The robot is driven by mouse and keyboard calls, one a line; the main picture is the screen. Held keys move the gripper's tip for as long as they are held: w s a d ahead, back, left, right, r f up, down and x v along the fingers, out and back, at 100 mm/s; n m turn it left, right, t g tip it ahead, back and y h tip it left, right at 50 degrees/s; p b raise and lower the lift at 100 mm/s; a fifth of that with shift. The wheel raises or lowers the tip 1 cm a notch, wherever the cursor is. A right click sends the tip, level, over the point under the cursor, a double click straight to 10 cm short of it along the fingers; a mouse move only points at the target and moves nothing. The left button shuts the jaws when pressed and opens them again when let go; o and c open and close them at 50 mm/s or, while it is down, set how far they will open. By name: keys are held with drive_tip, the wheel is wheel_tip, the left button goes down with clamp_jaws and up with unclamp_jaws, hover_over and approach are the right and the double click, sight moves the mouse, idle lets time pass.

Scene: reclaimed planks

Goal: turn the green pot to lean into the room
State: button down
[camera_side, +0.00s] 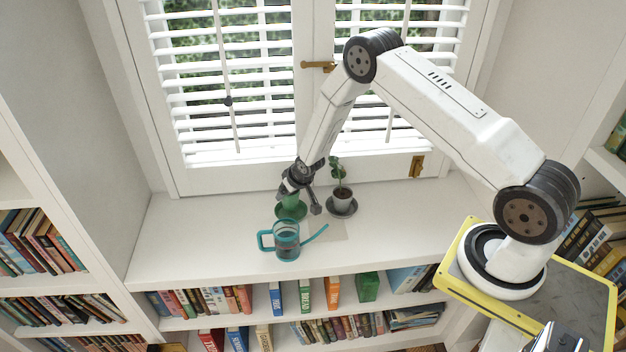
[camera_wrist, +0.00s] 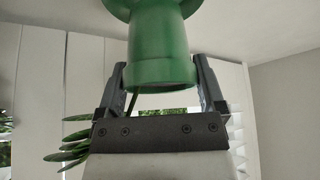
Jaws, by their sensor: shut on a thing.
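The green pot (camera_side: 293,199) stands on the white window sill, left of centre, on what looks like a green saucer (camera_side: 291,213). My gripper (camera_side: 299,190) is over it from above and hides much of it and its plant in the side view. In the wrist view the pot (camera_wrist: 161,50) appears upside down between my two fingers (camera_wrist: 163,85), which are shut on it near its rim. Long green leaves (camera_wrist: 72,145) show at the left there; I cannot tell whether they belong to this pot.
A grey pot (camera_side: 343,196) with a leafy plant stands on a dark saucer (camera_side: 342,208), close right of my gripper. A teal watering can (camera_side: 286,241) stands just in front, its spout pointing right. The shuttered window (camera_side: 240,85) is behind. The sill's left part is clear.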

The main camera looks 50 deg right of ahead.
sight(290, 198)
drive_tip(key=shift+f, duration=0.2)
drive_tip(key=shift+f, duration=1.25)
unclamp_jaws()
drive_tip(key=shift+f, duration=0.1)
drive_tip(key=shift+s, duration=0.15)
drive_tip(key=v, duration=0.7)
drive_tip(key=shift+r, duration=0.45)
